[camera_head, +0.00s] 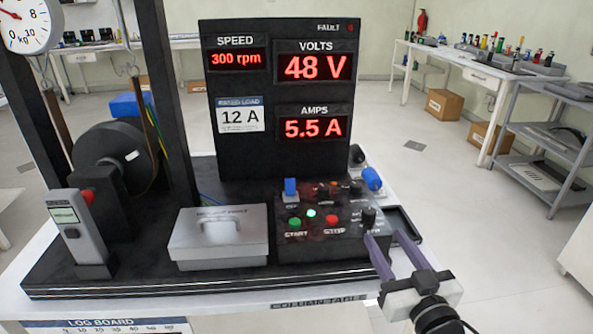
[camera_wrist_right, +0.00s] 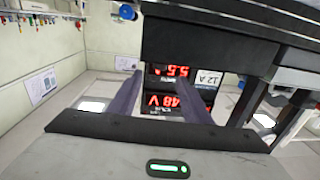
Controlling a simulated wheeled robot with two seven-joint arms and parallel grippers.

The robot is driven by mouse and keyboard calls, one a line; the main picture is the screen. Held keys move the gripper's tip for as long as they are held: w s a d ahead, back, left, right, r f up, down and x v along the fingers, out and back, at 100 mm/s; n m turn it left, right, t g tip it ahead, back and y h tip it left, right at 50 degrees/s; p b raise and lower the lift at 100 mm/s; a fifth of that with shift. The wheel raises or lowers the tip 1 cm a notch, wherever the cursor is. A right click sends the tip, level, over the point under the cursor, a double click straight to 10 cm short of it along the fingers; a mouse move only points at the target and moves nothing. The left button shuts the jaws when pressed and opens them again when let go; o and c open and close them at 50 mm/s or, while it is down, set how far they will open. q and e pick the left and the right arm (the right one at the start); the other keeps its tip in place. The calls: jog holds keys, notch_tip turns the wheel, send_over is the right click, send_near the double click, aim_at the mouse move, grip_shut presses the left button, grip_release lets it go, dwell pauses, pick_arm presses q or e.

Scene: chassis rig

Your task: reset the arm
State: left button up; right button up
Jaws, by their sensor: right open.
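My right gripper (camera_head: 386,238) is open, with its two purple fingers apart and nothing seen between them. It is at the front right corner of the rig, by the control box (camera_head: 325,250). Its left fingertip is close to a black knob (camera_head: 368,217); I cannot tell whether they touch. The fingers also show in the right wrist view (camera_wrist_right: 160,82), with the display panel (camera_wrist_right: 178,102) upside down beyond them. My left gripper is not in view.
The display panel (camera_head: 265,150) reads 300 rpm, 48 V and 5.5 A. A grey lidded box (camera_head: 220,235), a handheld meter (camera_head: 78,230) and a black wheel (camera_head: 112,160) stand on the rig. A shelf cart (camera_head: 545,135) stands right. Floor between is clear.

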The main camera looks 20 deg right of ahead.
jog(key=s+a+f+n+g+y, duration=0.1)
jog(key=s+a+f+g, duration=0.2)
jog(key=s+a+f, duration=0.3)
jog(key=s+a+f+n+g+y, duration=0.1)
jog(key=s+a+f, duration=0.4)
jog(key=f, duration=0.8)
jog(key=s+a+f+n+g+y, duration=0.2)
jog(key=s+a+f+g, duration=0.3)
jog(key=f, duration=0.4)
jog(key=shift+s+a+f+y, duration=0.3)
jog(key=shift+s+a+y, duration=0.4)
jog(key=shift+s+a, duration=0.2)
dwell(2.8)
